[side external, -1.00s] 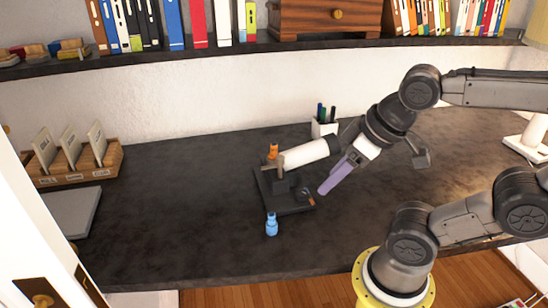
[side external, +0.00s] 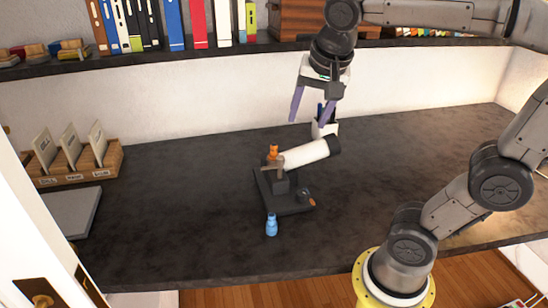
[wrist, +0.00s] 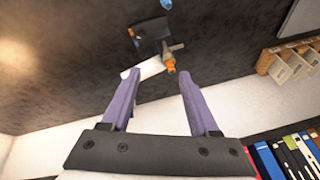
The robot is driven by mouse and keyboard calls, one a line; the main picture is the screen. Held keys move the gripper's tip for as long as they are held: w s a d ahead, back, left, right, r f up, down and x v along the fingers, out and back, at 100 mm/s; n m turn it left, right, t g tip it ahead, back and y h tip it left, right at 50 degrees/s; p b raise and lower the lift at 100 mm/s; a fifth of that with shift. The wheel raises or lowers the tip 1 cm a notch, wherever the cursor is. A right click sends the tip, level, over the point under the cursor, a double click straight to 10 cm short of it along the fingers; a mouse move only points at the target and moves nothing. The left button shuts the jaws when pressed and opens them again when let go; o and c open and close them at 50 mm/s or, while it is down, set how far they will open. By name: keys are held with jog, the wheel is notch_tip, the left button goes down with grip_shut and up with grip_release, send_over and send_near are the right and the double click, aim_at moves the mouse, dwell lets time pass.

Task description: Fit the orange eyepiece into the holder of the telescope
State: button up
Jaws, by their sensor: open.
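The orange eyepiece (side external: 272,152) stands upright at the rear end of the telescope (side external: 306,154), at its holder; how deep it sits cannot be told. The telescope has a white tube tilted up to the right on a dark stand (side external: 285,203). My gripper (side external: 308,121) is open and empty, high above and behind the tube, fingers pointing down. In the wrist view, the orange eyepiece (wrist: 169,66) and the white tube (wrist: 150,69) show beyond my spread fingers (wrist: 159,74). A blue eyepiece (side external: 271,225) stands apart on the desk, in front of the stand.
A white pen cup (side external: 325,129) stands behind the telescope, below my gripper. A wooden card box (side external: 80,163) and a grey slab (side external: 74,210) are at the left. A bookshelf (side external: 200,56) runs above the desk. The desk's right side is clear.

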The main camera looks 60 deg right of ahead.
jog(key=w+d+m+g+h, duration=0.15)
jog(key=w+d+m, duration=0.3)
jog(key=w, duration=0.55)
jog(key=g, duration=0.2)
send_near(274, 145)
jog(key=shift+m, duration=0.25)
jog(key=x, duration=1)
jog(key=shift+f, duration=0.25)
grip_shut()
